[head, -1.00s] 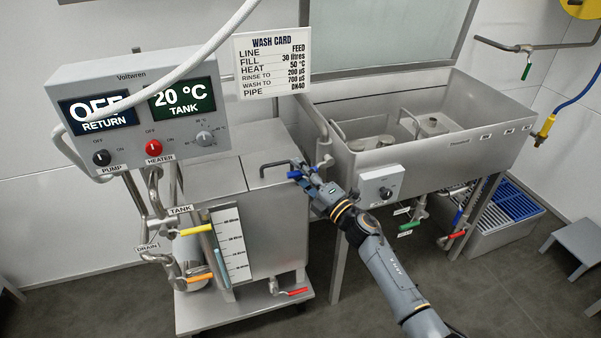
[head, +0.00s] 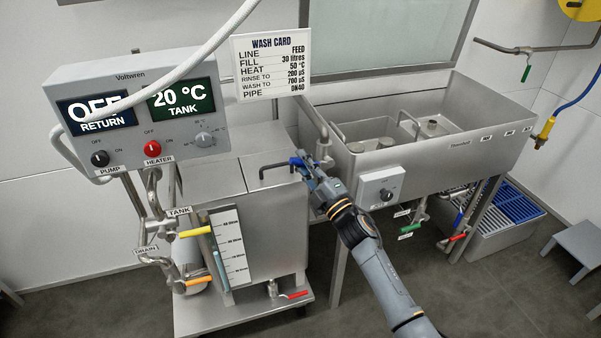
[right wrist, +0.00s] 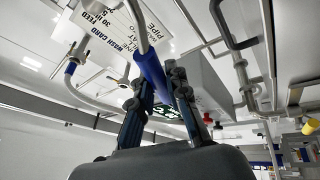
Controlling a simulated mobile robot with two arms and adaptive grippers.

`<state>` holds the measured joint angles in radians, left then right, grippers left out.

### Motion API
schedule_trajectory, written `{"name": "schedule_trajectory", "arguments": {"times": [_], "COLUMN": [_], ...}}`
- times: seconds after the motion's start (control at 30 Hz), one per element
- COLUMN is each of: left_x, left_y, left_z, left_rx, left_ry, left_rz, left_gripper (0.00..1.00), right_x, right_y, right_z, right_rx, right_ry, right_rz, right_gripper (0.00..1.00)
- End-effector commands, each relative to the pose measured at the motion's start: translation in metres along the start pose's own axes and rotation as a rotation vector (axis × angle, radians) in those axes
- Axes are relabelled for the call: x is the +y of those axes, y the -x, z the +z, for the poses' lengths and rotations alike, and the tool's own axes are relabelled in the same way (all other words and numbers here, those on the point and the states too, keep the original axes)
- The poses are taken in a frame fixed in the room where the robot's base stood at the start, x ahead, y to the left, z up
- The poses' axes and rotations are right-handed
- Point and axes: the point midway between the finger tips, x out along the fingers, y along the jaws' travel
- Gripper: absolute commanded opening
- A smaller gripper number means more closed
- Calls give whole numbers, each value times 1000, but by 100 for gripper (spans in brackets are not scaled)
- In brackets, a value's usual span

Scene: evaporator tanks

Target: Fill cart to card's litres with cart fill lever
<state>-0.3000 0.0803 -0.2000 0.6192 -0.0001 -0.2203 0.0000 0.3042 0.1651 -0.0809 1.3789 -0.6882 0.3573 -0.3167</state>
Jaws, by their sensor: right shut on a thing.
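The wash card (head: 271,66) hangs behind the cart and reads FILL 30 litres, line FEED. The steel cart tank (head: 270,215) stands left of the sink, with a litre scale (head: 229,245) and a sight tube (head: 216,262) on its front; the level in the tube is too small to read. My right gripper (head: 304,166) is at the tank's top right corner, shut on the blue-handled fill lever (head: 295,161). In the right wrist view the blue handle (right wrist: 150,72) runs between the two fingers. My left gripper is not in view.
A control box (head: 140,118) shows return OFF and tank 20 °C. Yellow (head: 194,231), orange (head: 199,281) and red (head: 292,295) valve levers sit low on the cart. The steel sink (head: 430,125) stands close on the right of my right arm.

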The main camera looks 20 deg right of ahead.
Motion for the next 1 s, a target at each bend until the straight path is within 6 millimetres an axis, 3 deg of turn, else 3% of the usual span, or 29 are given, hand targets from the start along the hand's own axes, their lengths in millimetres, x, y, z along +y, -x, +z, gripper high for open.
{"name": "schedule_trajectory", "arguments": {"times": [0.37, 0.4, 0.5, 0.83, 1.0], "left_x": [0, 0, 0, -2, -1], "left_y": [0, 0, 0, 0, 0], "left_z": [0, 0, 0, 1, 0], "left_rx": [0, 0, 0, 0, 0], "left_ry": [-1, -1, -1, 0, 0], "left_rz": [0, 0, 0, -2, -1], "left_gripper": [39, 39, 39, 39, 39], "right_x": [5, 5, 5, 5, 4], "right_y": [-1, 0, -1, 2, 23], "right_z": [2, 2, 2, 1, 1], "right_rx": [-15, -15, -14, -13, -14], "right_ry": [-58, -58, -57, -55, -55], "right_rz": [22, 22, 22, 21, 20], "right_gripper": [0, 21, 39, 39, 39]}}
